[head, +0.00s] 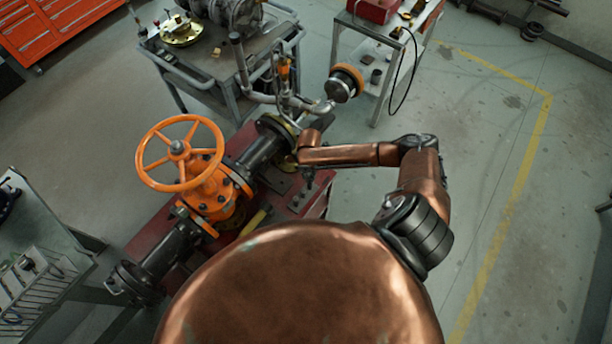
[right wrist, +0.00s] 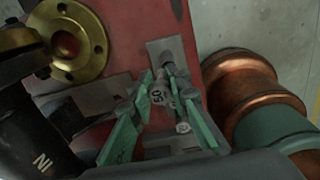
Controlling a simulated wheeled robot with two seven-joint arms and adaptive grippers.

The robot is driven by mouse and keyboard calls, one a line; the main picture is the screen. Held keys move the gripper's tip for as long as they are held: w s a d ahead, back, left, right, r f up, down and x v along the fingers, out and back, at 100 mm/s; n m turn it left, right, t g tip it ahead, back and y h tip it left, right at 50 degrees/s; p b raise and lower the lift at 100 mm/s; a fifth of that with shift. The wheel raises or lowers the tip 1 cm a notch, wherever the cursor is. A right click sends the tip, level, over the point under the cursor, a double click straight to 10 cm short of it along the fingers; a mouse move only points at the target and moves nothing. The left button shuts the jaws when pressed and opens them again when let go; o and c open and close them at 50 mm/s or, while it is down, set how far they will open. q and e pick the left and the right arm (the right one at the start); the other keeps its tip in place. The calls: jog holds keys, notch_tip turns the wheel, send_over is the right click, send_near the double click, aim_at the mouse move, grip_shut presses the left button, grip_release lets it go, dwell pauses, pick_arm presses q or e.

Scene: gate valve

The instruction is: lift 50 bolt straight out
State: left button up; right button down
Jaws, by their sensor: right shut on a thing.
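The 50 bolt shows in the right wrist view as a grey part marked "50" (right wrist: 158,97), standing between the green fingers of my right gripper (right wrist: 163,95). My right gripper is shut on it. A small round metal end (right wrist: 183,127) shows just below, close to the right finger. The bolt is over a grey plate (right wrist: 160,50) on the red base; I cannot tell whether it touches the plate. In the head view my right arm reaches in from the right to the red base (head: 150,228), and the bolt is too small to make out. My left gripper is not in view.
A brass flange (right wrist: 88,42) lies beside the fingers at upper left. The orange gate valve (head: 208,185) with its handwheel and black pipes stands left of my right arm. A steel cart (head: 215,68) is behind. Open floor lies to the right.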

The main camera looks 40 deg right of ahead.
jog(key=shift+s+d+f, duration=0.15)
jog(key=shift+s+f, duration=0.25)
jog(key=shift+f, duration=0.2)
jog(key=shift+s+d+f, duration=0.15)
jog(key=shift+s+f, duration=0.25)
jog(key=shift+f, duration=0.15)
jog(key=shift+r, duration=0.15)
jog(key=shift+w+r+p, duration=0.2)
jog(key=shift+r+p, duration=0.45)
jog(key=shift+r, duration=0.6)
jog(key=shift+w+r+p, duration=0.15)
jog(key=shift+r+p, duration=0.45)
jog(key=shift+r, duration=0.65)
jog(key=shift+r, duration=0.1)
